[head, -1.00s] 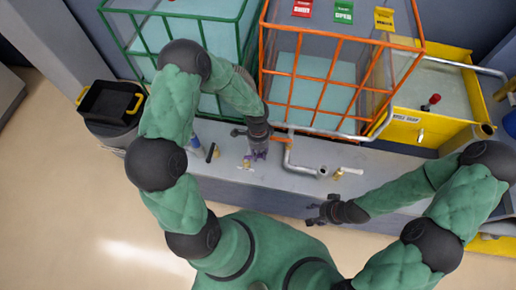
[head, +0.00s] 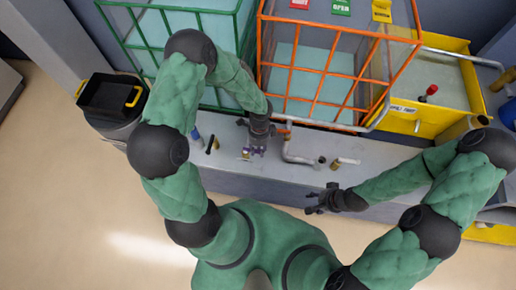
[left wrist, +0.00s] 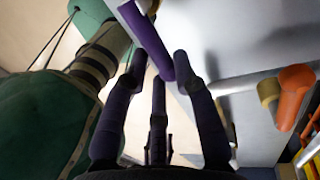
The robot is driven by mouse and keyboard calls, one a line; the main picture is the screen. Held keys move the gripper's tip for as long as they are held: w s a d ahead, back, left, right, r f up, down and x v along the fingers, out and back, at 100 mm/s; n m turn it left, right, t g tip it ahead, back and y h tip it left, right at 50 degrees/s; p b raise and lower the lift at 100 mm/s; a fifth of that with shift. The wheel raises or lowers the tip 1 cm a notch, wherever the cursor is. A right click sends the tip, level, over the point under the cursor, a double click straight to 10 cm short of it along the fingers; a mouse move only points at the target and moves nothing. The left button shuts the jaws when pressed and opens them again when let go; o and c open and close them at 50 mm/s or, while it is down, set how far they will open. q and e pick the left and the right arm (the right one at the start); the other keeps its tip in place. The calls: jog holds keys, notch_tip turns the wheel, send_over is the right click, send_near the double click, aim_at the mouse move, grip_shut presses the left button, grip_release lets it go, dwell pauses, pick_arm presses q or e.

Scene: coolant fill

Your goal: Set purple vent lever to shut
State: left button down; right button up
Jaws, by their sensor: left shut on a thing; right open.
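The purple vent lever (left wrist: 147,40) runs diagonally between my left fingertips in the left wrist view, its lower end near the right finger. In the head view a small purple part (head: 259,151) shows just below my left gripper (head: 250,134), beside a brass fitting (head: 246,153) on the grey ledge. My left gripper, also in the left wrist view (left wrist: 157,62), is closed on the lever. The lever's marked positions cannot be read. My right gripper (head: 316,201) is open and empty, in front of the ledge's lower edge.
An orange cage (head: 318,70) and a green cage (head: 165,15) stand behind the grey ledge (head: 225,172). A bent grey pipe (head: 292,153) and another brass valve (head: 343,162) are to the right. A yellow tank (head: 405,121) is far right. A black bin (head: 110,97) stands at left.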

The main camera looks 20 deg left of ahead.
pick_arm(q)
jog(key=shift+w, duration=0.15)
jog(key=c, duration=1)
grip_release()
jog(key=shift+r, duration=0.1)
jog(key=r, duration=0.4)
jog(key=w+r, duration=0.1)
jog(key=r, duration=0.2)
jog(key=w+r, duration=0.1)
jog(key=r, duration=0.3)
jog(key=shift+a+r, duration=0.3)
